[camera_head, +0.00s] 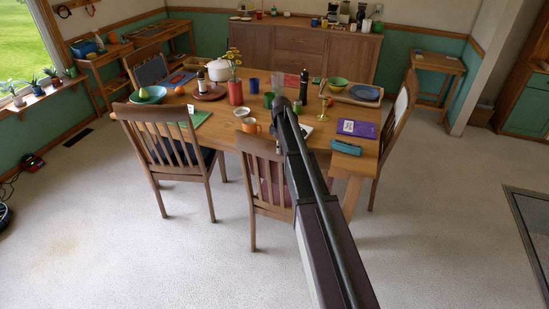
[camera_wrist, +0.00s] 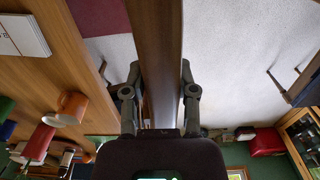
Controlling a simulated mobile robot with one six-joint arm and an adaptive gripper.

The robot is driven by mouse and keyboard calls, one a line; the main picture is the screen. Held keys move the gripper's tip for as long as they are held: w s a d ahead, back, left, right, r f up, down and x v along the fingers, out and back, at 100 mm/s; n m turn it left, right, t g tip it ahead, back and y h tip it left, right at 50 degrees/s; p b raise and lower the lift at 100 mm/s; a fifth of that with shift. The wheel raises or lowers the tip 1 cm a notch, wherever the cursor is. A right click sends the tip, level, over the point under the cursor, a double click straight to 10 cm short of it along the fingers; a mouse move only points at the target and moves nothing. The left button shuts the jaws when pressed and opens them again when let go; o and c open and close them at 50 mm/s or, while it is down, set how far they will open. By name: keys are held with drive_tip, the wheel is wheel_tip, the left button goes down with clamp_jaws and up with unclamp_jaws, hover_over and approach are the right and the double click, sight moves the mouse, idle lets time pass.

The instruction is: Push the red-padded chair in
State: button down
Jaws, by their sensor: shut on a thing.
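The red-padded chair (camera_head: 258,150) stands at the near side of the wooden dining table (camera_head: 228,131), with its slatted back toward me. Part of its dark red seat pad shows between the slats, and the pad also shows at the top of the wrist view (camera_wrist: 98,15). In the wrist view my gripper (camera_wrist: 160,92) is shut on the wooden back of the chair, one finger on each side. In the head view my arm covers the right part of the chair and hides the grip.
A dark-padded chair (camera_head: 165,135) stands to the left, and another chair (camera_head: 398,115) is at the table's right end. Mugs, bowls, a vase and a purple book (camera_head: 357,128) lie on the table. The pale floor (camera_head: 150,250) in front is clear.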

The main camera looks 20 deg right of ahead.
drive_tip(key=w+d, duration=0.8)
drive_tip(key=w, duration=0.3)
drive_tip(key=shift+w, duration=0.2)
drive_tip(key=shift+d, duration=0.15)
drive_tip(key=shift+c, duration=2)
unclamp_jaws()
drive_tip(key=shift+s, duration=0.2)
drive_tip(key=s+a, duration=1.4)
drive_tip(key=s, duration=0.5)
wheel_tip(320, 180, up, 14)
drive_tip(key=s+a+p, duration=0.1)
drive_tip(key=s+p, duration=0.1)
drive_tip(key=p, duration=1.1)
drive_tip(key=shift+a+f+p, duration=0.25)
drive_tip(key=shift+a+p, duration=0.05)
